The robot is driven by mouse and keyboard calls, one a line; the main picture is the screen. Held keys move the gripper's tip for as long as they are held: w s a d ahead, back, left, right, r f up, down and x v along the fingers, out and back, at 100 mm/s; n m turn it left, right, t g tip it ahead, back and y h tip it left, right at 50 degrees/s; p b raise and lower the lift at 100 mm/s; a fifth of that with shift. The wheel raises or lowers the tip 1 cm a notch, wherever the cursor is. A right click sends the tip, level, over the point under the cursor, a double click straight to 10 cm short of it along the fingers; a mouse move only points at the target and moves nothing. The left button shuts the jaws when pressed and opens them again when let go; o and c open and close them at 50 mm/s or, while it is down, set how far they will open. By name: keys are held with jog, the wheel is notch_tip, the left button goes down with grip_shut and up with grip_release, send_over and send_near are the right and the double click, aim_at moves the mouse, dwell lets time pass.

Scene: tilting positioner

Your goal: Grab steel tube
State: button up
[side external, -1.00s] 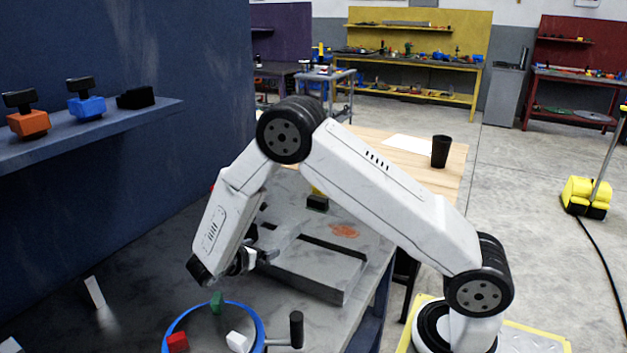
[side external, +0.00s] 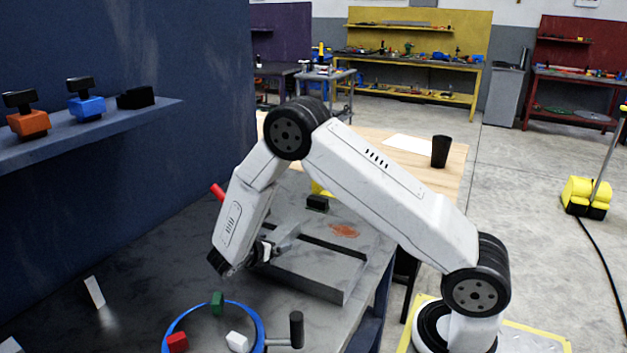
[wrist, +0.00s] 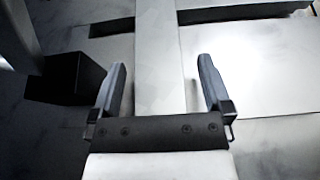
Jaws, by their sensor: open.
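The steel tube (wrist: 158,45) is a pale grey, straight-sided bar. In the wrist view it runs up the picture between the two fingers of my gripper (wrist: 161,75), with a gap on both sides. My gripper is open. In the side view my gripper (side external: 268,252) is low by the near left end of the tube (side external: 286,236), which lies across the grey slotted fixture plate (side external: 310,276). My wrist and gripper partly hide the tube there, and I cannot tell how high the fingers are above it.
A black block (wrist: 75,78) stands left of the fingers in the wrist view. In the side view, a blue-rimmed round dish (side external: 262,322) with red, green and white blocks is in front, beside a black-knobbed handle (side external: 296,325). The blue wall rises at left.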

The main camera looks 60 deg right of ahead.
grip_shut()
dwell(0.4)
jog(key=shift+r, duration=0.15)
jog(key=shift+r, duration=0.6)
jog(key=s+a+r, duration=0.3)
jog(key=s+r, duration=0.8)
jog(key=s, duration=0.2)
jog(key=shift+s+a+r, duration=0.2)
jog(key=shift+s+r, duration=0.1)
